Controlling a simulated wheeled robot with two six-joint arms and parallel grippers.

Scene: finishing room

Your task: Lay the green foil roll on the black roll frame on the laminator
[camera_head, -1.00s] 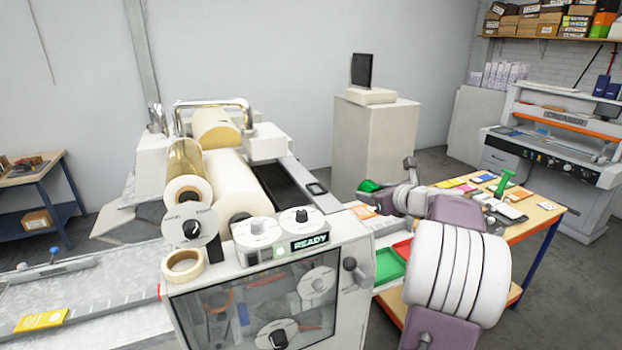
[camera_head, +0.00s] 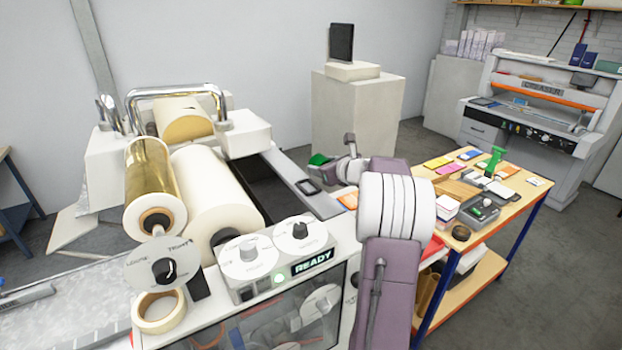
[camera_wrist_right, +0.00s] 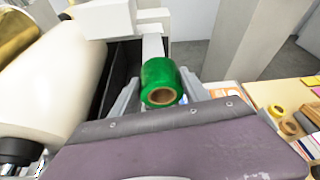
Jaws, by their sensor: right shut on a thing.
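My right gripper (camera_head: 328,167) is shut on the green foil roll (camera_head: 318,159), which shows only as a small green patch beyond my wrist in the head view. In the right wrist view the green foil roll (camera_wrist_right: 158,72) sits between the two fingers, its brown core end facing the camera. The laminator (camera_head: 305,235) stands at the left, with a gold roll and a wide cream roller. A dark black area (camera_head: 262,185) lies beside the cream roller; I cannot tell whether it is the roll frame. The green roll is held near the laminator's right side rail. My left gripper is not in view.
A gold roll (camera_head: 150,180) and a chrome bar (camera_head: 175,91) rise on the laminator. A wooden-topped table (camera_head: 525,190) with cards and small items stands at the right. A pale plinth (camera_head: 355,120) with a dark screen stands behind.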

